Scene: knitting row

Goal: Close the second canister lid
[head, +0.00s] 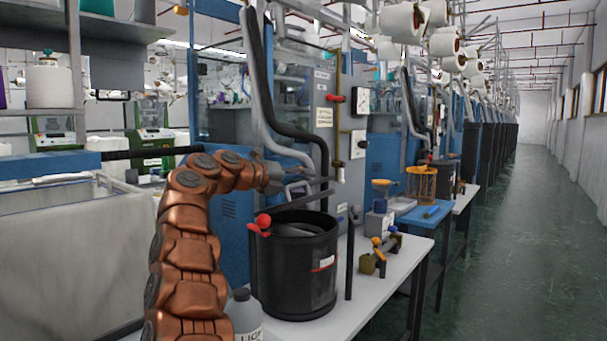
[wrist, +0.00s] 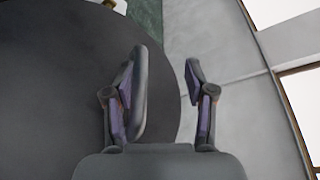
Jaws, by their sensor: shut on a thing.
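A black canister (head: 295,275) with a white-and-red label stands on the white bench, its mouth open at the top. A red knob (head: 263,221) sits at its left rim. My gripper (head: 318,186) is above the canister's mouth. In the wrist view, a large dark round surface, seemingly the lid (wrist: 70,80), fills the left side. The fingers of my gripper (wrist: 168,95) stand a little apart, shut with the dark edge between them. In the head view the lid seems nearly edge-on, so its tilt is hard to tell.
A thin black upright bar (head: 350,260) stands right of the canister. A white bottle (head: 244,318) is at the front left. Small brass and orange parts (head: 375,258) lie on the bench (head: 385,300). The green aisle floor (head: 500,240) at right is clear.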

